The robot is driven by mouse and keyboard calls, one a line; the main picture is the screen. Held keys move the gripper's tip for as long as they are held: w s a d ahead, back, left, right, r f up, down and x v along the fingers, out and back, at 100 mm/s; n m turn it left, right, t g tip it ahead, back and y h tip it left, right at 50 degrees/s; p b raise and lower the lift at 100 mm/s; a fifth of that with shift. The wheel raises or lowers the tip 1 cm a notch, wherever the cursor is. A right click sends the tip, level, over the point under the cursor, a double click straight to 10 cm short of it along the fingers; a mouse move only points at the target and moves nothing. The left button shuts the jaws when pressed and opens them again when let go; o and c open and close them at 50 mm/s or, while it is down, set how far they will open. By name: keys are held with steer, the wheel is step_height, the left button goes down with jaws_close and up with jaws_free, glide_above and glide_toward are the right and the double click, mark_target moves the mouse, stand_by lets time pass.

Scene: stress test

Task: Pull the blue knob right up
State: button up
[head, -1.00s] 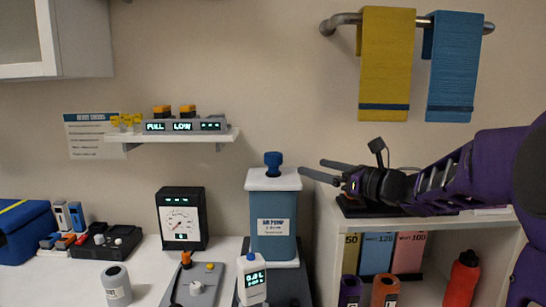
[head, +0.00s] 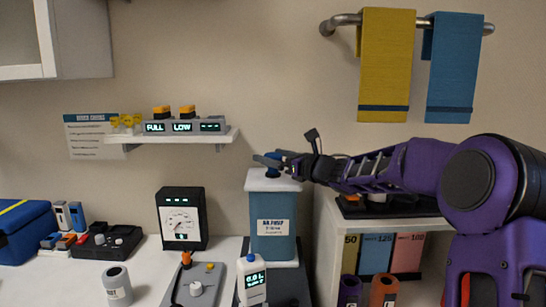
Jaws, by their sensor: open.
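The blue knob (head: 272,172) sits on top of the white lid (head: 258,183) of the blue box labelled as an air pump (head: 273,215). It is low, close to the lid, and partly hidden by my fingers. My gripper (head: 268,160) reaches in from the right at the knob's height, with its fingers around or just beside the knob. The fingers are open; I cannot tell whether they touch it.
A wall shelf (head: 135,136) with a display unit (head: 183,126) is up and left of the pump. A gauge box (head: 181,218) and a small white meter (head: 251,282) stand near the pump. A cubby unit (head: 425,228) stands to the right under my arm.

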mark_target(273, 154)
jaws_close()
stand_by(0.4)
steer(key=shift+r, duration=0.1)
step_height(273, 154, up, 20)
steer(key=p, duration=0.9)
steer(key=shift+p, duration=0.35)
steer(key=shift+r, duration=0.1)
steer(key=shift+c, duration=0.7)
jaws_free()
steer(key=shift+o, duration=0.7)
steer(key=shift+f, duration=0.2)
